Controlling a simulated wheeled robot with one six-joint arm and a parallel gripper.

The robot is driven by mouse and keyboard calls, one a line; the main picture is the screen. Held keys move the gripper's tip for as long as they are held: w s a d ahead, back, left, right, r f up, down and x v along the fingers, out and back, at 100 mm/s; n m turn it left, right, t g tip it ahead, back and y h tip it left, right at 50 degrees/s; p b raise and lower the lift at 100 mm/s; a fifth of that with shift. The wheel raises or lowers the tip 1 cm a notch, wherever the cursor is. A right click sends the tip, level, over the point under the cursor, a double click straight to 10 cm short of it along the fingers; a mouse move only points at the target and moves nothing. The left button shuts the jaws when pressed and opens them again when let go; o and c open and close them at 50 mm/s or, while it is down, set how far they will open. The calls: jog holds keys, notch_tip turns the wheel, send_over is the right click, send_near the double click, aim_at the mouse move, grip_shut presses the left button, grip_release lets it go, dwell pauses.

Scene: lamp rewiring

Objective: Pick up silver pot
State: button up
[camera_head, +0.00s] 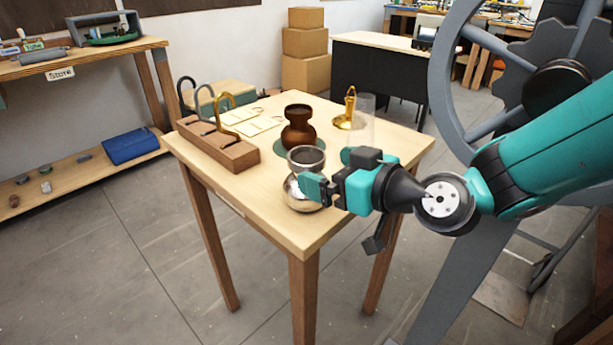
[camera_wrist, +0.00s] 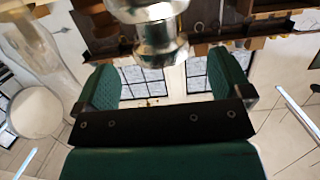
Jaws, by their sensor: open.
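The silver pot (camera_head: 306,165) stands upright near the front edge of the wooden table (camera_head: 262,216). It has a round shiny body and a wide neck. My gripper (camera_head: 318,189) is at the pot's right side, level with its body, and its fingers hide part of it. In the wrist view the silver pot (camera_wrist: 158,42) shows at the top, between the two spread fingers of my gripper (camera_wrist: 168,77). The gripper is open. I cannot tell whether a finger touches the pot.
A brown pot (camera_head: 299,132) stands just behind. A brass piece (camera_head: 349,110) and a clear glass cylinder (camera_head: 364,122) stand behind right. A wooden rack (camera_head: 222,152) with curved hooks and pale cards (camera_head: 255,126) are at left. The table's front-left area is clear.

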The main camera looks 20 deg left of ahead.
aim_at(305, 160)
jog(key=p+x, duration=0.1)
jog(key=x, duration=0.1)
jog(key=p+x, duration=0.1)
jog(key=x, duration=0.2)
jog(key=shift+r, duration=0.2)
jog(key=shift+w+a+f, duration=0.15)
jog(key=shift+w+a, duration=0.05)
jog(key=shift+a, duration=0.2)
jog(key=shift+c, duration=0.3)
jog(key=c, duration=1.4)
